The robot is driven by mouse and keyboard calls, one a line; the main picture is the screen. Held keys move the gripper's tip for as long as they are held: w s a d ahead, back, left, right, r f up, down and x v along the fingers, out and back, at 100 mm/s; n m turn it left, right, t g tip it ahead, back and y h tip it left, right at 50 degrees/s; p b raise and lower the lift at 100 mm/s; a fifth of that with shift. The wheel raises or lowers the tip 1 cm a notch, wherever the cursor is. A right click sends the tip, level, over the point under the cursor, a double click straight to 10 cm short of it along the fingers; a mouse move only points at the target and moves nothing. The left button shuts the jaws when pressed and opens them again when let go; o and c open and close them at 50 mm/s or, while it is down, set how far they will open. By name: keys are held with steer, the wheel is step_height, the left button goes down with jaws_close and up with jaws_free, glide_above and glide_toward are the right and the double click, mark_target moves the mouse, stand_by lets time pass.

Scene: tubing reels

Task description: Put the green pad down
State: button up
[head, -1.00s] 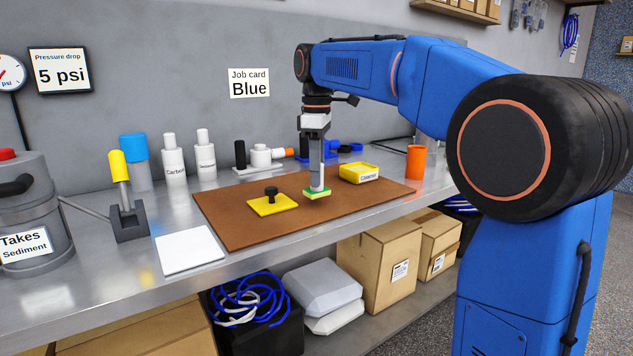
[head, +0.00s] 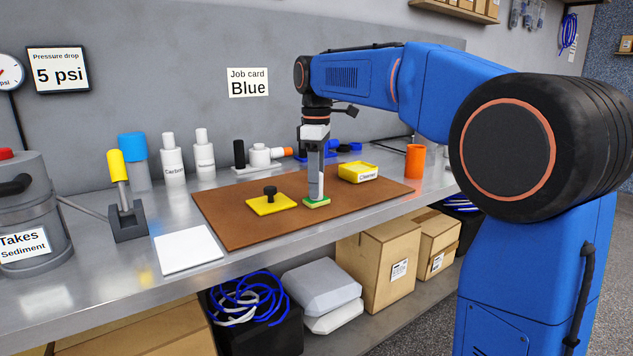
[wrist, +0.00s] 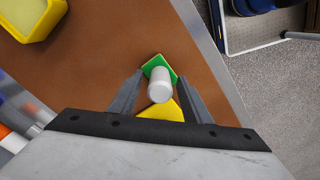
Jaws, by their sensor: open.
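The green pad (head: 317,202) lies flat on the brown mat (head: 225,218), close to the mat's front edge. In the wrist view the green pad (wrist: 152,67) carries a pale grey round knob (wrist: 160,86). My gripper (head: 316,190) is straight above the pad and points down. In the wrist view my gripper (wrist: 160,77) is open, with one finger on each side of the knob. In the head view the fingers hide the knob.
A yellow pad (head: 268,206) with a black knob lies just left of the green pad. A yellow Cleaner tray (head: 358,174) stands behind and right. A white square plate (head: 188,250) lies left of the mat. Bare mat lies behind the pads.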

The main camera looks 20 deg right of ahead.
step_height(320, 180, up, 12)
steer(key=shift+r, duration=0.15)
stand_by(0.4)
steer(key=s+d+f+m+t, duration=0.2)
steer(key=s+f+m, duration=0.4)
steer(key=s+f, duration=1)
steer(key=s+d+f+m+t, duration=0.2)
steer(key=s+d+f+m, duration=0.3)
steer(key=s+f, duration=1.2)
steer(key=shift+s+d+f+m+t, duration=0.2)
steer(key=shift+d+m+t, duration=0.15)
steer(key=shift+m, duration=0.45)
